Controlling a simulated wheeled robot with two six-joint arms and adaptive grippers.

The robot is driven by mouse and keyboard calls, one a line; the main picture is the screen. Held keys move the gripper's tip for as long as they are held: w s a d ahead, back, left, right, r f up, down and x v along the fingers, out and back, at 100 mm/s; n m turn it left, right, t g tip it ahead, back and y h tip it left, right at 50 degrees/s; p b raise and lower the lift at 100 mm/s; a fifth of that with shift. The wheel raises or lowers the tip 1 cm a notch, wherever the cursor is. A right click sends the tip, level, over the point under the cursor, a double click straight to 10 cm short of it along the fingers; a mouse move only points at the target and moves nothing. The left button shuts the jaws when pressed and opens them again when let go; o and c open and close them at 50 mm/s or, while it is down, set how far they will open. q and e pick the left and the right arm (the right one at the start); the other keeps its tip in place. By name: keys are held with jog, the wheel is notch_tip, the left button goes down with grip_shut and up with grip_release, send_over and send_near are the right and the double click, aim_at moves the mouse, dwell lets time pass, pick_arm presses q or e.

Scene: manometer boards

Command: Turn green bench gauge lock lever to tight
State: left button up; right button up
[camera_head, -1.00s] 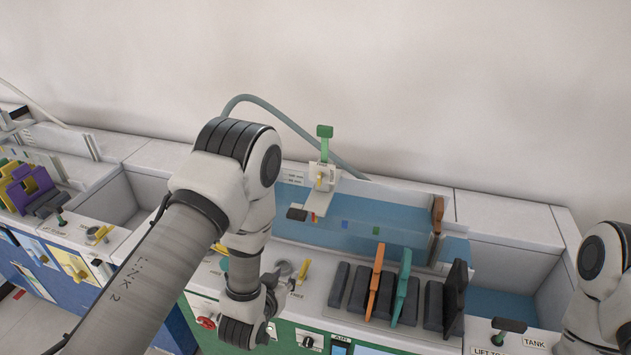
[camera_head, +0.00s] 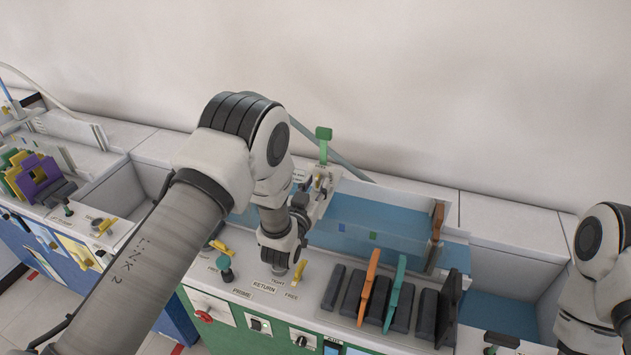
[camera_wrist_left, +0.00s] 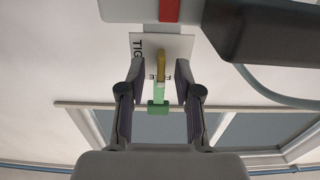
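On the green bench a small yellow-brass lever (camera_wrist_left: 161,74) sits on a white plate (camera_wrist_left: 142,45). The letters "TIG" show on the plate in the left wrist view; the rest is covered. A green T-shaped handle (camera_wrist_left: 158,108) is in line with the lever, and shows above the plate in the head view (camera_head: 323,134). My left gripper (camera_wrist_left: 160,72) is open, one finger on each side of the lever, with gaps visible. In the head view the left gripper (camera_head: 317,187) is at the plate and partly hides it. My right gripper is out of view.
Another yellow lever (camera_head: 298,271) on the bench front stands by TIGHT and FREE labels. Orange (camera_head: 369,285) and teal (camera_head: 396,292) boards stand in a dark rack on the right. Blue basins (camera_head: 400,238) lie behind. A dark handle (camera_head: 502,340) is at lower right.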

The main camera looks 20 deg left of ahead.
pick_arm(q)
jog(key=shift+w, duration=0.15)
jog(key=shift+s+a+r, duration=0.1)
jog(key=shift+s, duration=0.15)
grip_shut()
